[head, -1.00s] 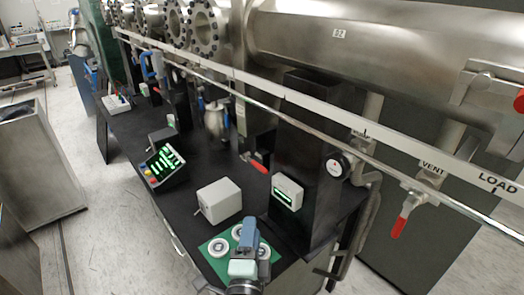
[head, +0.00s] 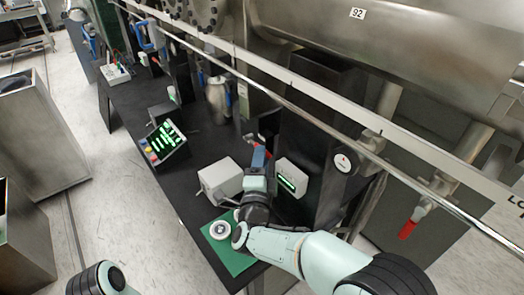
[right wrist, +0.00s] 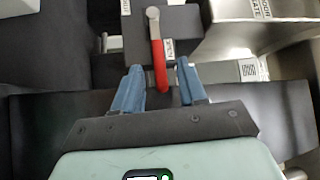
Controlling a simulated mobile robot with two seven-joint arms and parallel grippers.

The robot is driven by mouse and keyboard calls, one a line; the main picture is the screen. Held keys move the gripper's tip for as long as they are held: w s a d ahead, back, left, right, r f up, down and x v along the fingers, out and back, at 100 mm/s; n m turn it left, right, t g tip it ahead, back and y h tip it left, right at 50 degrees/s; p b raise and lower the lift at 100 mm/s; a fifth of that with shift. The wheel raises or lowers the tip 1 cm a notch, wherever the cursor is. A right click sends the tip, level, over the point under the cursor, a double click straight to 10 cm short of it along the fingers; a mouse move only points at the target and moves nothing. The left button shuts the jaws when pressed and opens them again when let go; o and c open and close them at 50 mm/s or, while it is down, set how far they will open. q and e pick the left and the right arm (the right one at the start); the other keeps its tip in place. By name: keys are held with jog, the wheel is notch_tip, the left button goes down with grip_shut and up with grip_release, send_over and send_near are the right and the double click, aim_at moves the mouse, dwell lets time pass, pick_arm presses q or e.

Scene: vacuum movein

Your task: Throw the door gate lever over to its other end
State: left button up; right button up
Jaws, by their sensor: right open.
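The door gate lever has a red handle (right wrist: 158,62) on a grey pivot, mounted on a dark block (right wrist: 185,22) with small white labels. In the right wrist view the handle points down toward my right gripper (right wrist: 159,78). The gripper's blue fingers are apart, one on each side of the handle's lower end, with gaps visible on both sides. My left gripper is out of view.
A grey box (head: 220,178) and a box with a green display (head: 291,178) stand close to my right gripper. A long rail (head: 300,108) runs above the bench. A red-handled valve (head: 408,229) hangs at right.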

jog(key=shift+x, duration=1.15)
